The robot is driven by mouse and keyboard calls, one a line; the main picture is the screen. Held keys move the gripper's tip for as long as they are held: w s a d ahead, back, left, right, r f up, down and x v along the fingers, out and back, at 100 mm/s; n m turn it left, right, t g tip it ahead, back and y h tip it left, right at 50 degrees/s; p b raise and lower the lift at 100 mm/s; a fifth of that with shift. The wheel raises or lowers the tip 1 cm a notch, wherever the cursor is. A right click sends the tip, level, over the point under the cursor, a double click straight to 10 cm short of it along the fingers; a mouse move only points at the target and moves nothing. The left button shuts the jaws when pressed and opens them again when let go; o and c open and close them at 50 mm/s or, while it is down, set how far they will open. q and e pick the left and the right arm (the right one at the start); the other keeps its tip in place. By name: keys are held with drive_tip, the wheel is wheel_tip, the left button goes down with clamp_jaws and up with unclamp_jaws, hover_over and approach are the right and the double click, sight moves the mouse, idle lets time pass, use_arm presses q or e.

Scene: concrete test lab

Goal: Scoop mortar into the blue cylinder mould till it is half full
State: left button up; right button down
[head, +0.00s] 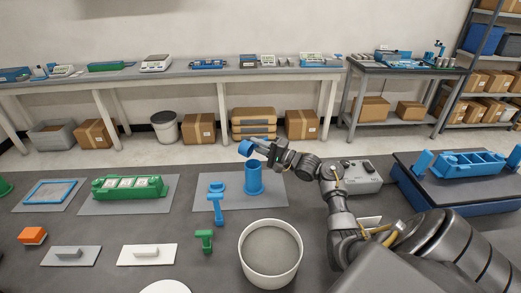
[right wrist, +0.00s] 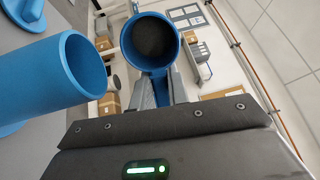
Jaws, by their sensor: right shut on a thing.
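The blue cylinder mould (head: 254,180) stands upright on a grey mat; it also shows at the left of the right wrist view (right wrist: 50,80), its inside hidden. My right gripper (head: 270,151) is shut on a blue scoop (head: 247,147), held above the mould's rim and apart from it. In the right wrist view the scoop's round cup (right wrist: 150,43) faces the camera. Its inside is dark grey; how full it is, I cannot tell. A white tub (head: 270,279) of grey mortar (head: 271,248) stands nearer to me. My left gripper is not in view.
A blue tool (head: 216,203) lies left of the mould, and a green tool (head: 204,240) stands nearer. A green mould (head: 130,188) is further left, a blue mould (head: 468,163) at right. White and grey trowel-like plates lie at front left.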

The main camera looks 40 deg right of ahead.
drive_tip(key=shift+s+d+f+t+y+b, duration=0.15)
drive_tip(key=shift+t+y+b, duration=0.25)
drive_tip(key=shift+t+b, duration=0.75)
drive_tip(key=shift+s, duration=0.1)
